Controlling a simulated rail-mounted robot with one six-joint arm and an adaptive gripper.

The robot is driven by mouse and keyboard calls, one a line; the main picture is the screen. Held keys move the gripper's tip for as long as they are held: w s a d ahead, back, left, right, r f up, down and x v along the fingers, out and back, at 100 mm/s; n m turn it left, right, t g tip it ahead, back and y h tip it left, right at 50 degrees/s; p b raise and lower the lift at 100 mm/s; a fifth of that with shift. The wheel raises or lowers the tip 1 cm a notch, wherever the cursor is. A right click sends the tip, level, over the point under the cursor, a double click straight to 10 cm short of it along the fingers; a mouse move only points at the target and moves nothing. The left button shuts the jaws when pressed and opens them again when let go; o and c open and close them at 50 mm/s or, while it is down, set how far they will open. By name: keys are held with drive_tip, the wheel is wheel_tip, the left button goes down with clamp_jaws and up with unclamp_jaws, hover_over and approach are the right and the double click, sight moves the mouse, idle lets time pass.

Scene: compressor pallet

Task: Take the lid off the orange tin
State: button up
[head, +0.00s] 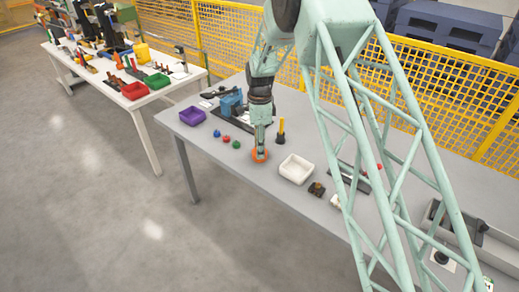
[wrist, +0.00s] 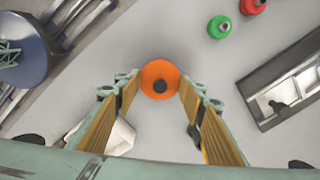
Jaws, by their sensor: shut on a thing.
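The orange tin (head: 260,156) is on the grey workbench, left of the white tray. In the wrist view I look down on its round orange lid (wrist: 159,70), which has a dark knob (wrist: 160,87) near its middle. My gripper (head: 260,149) points down over it. In the wrist view my gripper's two fingers (wrist: 160,82) are on either side of the lid, shut on it at its edges. The tin's body below the lid is mostly hidden, and I cannot tell whether there is a gap between lid and body.
A white tray (head: 296,169) stands close to the right. Green (head: 236,145), red (head: 226,139) and blue (head: 217,133) small pieces lie to the left, near a purple bin (head: 192,116). A yellow-handled tool (head: 281,130) stands upright behind. The bench's front edge is near.

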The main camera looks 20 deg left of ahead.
drive_tip(key=shift+r, duration=1.6)
drive_tip(key=shift+s+d+r+p, duration=0.1)
drive_tip(key=shift+r+p, duration=0.05)
drive_tip(key=shift+p, duration=0.15)
drive_tip(key=s+d+r, duration=0.1)
drive_tip(key=s+d, duration=0.9)
drive_tip(key=d, duration=0.2)
drive_tip(key=shift+r+p, duration=0.2)
drive_tip(key=shift+p, duration=0.1)
drive_tip(key=shift+d, duration=0.1)
